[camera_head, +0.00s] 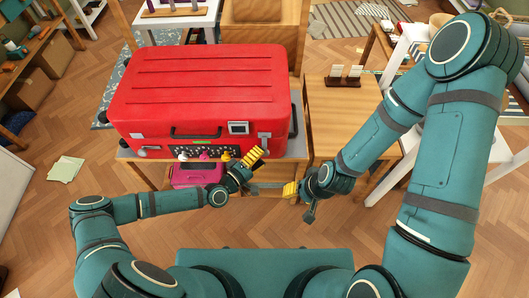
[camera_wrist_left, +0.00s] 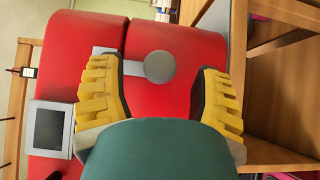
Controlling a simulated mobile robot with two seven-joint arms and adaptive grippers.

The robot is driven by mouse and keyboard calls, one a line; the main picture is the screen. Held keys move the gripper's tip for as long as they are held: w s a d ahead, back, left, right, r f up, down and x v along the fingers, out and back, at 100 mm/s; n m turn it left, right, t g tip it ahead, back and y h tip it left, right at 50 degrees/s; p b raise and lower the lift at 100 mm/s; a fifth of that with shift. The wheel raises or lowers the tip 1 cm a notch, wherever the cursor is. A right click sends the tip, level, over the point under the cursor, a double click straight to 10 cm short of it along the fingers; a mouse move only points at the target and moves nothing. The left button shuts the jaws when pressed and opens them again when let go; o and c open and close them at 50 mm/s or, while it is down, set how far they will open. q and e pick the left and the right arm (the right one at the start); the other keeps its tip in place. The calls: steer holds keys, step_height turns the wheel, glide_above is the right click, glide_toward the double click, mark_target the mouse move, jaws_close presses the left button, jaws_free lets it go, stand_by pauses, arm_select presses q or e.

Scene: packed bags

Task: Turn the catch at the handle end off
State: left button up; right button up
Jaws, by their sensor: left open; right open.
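A red suitcase (camera_head: 200,90) lies on a table, with a black handle (camera_head: 195,133) on its front and another dark handle (camera_head: 294,120) at its right end. A silver catch (camera_head: 264,138) is on the front near that right end. In the left wrist view, the catch's round grey knob (camera_wrist_left: 159,67) sits at the seam of the red shell. My left gripper (camera_head: 255,154) is open just in front of the catch; its yellow fingers show either side of the knob. Contact cannot be told. My right gripper (camera_head: 291,190) is in front of the table, right of the left one, holding nothing visible.
A small framed panel (camera_head: 238,128) is on the suitcase front, left of the catch. A pink case (camera_head: 198,174) is below the front edge. A wooden table (camera_head: 340,118) with a dark card holder (camera_head: 343,80) stands right. Floor shows at left.

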arm_select(q)
steer(key=shift+x, duration=1.25)
jaws_close()
